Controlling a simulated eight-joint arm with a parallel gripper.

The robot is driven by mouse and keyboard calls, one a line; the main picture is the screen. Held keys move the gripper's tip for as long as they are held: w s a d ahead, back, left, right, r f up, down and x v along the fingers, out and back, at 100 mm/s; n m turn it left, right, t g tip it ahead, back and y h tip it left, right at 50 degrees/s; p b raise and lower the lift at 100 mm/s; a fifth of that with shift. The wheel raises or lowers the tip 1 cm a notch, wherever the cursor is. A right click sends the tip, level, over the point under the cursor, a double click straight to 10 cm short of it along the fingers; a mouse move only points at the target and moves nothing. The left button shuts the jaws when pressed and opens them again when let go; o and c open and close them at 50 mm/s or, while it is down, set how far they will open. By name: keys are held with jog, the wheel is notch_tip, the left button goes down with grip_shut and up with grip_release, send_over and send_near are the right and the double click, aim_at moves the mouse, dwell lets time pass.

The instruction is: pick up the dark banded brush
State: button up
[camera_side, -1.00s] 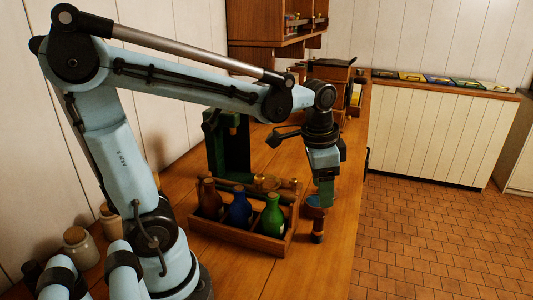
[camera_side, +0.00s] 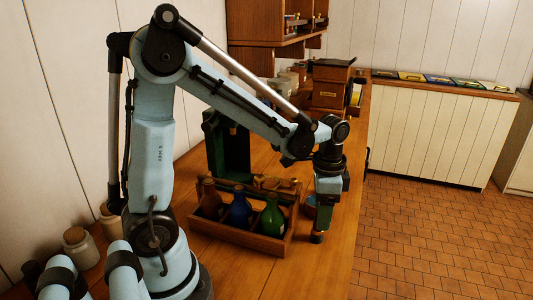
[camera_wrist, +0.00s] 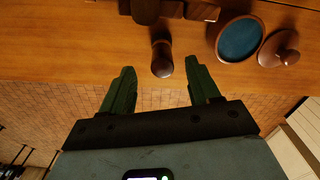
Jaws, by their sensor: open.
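A dark, turned wooden piece with a rounded end, which appears to be the brush, stands on the wooden counter near its right edge. Its lower end (camera_side: 317,237) shows under my gripper in the side view; its upper part is hidden there. In the wrist view the same brush (camera_wrist: 161,56) lies between and just beyond my green fingertips. My gripper (camera_wrist: 163,72) is open, with a clear gap on both sides and nothing held. In the side view my gripper (camera_side: 325,218) hangs low over the brush; I cannot tell whether they touch.
A wooden crate (camera_side: 236,241) with brown, blue and green bottles stands left of my gripper. In the wrist view a round blue-lined bowl (camera_wrist: 238,40) and a knobbed wooden lid (camera_wrist: 279,48) lie to the right. The counter edge drops to a tiled floor (camera_side: 430,245).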

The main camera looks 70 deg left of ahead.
jog(key=shift+s+a+f, duration=0.1)
jog(key=shift+a+f, duration=0.1)
jog(key=shift+f, duration=1.15)
jog(key=shift+s+a+f, duration=0.1)
jog(key=shift+a+f, duration=0.05)
jog(key=shift+f, duration=1.15)
jog(key=c, duration=1.1)
jog(key=shift+r, duration=0.15)
jog(key=shift+r, duration=0.55)
notch_tip(320, 180, up, 3)
jog(key=shift+f, duration=0.2)
jog(key=s+d+r, duration=0.1)
jog(key=d+r, duration=0.1)
jog(key=d, duration=0.1)
jog(key=s+d+r, duration=0.2)
jog(key=d, duration=0.2)
jog(key=s+d+r, duration=0.2)
jog(key=d+r, duration=0.1)
jog(key=shift+d, duration=0.3)
grip_shut()
